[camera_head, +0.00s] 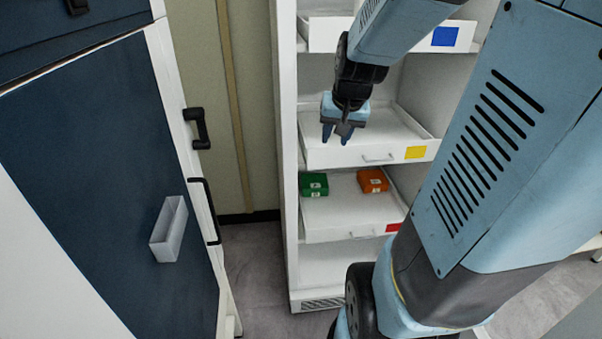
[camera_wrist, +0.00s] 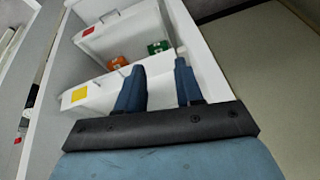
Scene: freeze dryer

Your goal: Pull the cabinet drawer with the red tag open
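The white drawer with the red tag (camera_head: 393,227) is low in a tall white cabinet. Its front (camera_head: 330,236) has a small white handle (camera_head: 363,234). A green box (camera_head: 313,184) and an orange box (camera_head: 373,180) sit in it. In the wrist view, which looks upside down, the red tag (camera_wrist: 88,31) is at the top. My gripper (camera_head: 336,138) is open and empty, fingers pointing down, over the left part of the yellow-tagged drawer, one level above the red-tagged one. It touches no handle that I can see. How far the red-tagged drawer stands out is hard to tell.
The yellow-tagged drawer (camera_head: 325,157) lies between my gripper and the red-tagged drawer. A blue-tagged drawer (camera_head: 322,34) is higher up. A dark blue cabinet (camera_head: 100,150) with black handles stands at left. Floor (camera_head: 258,265) between the cabinets is clear.

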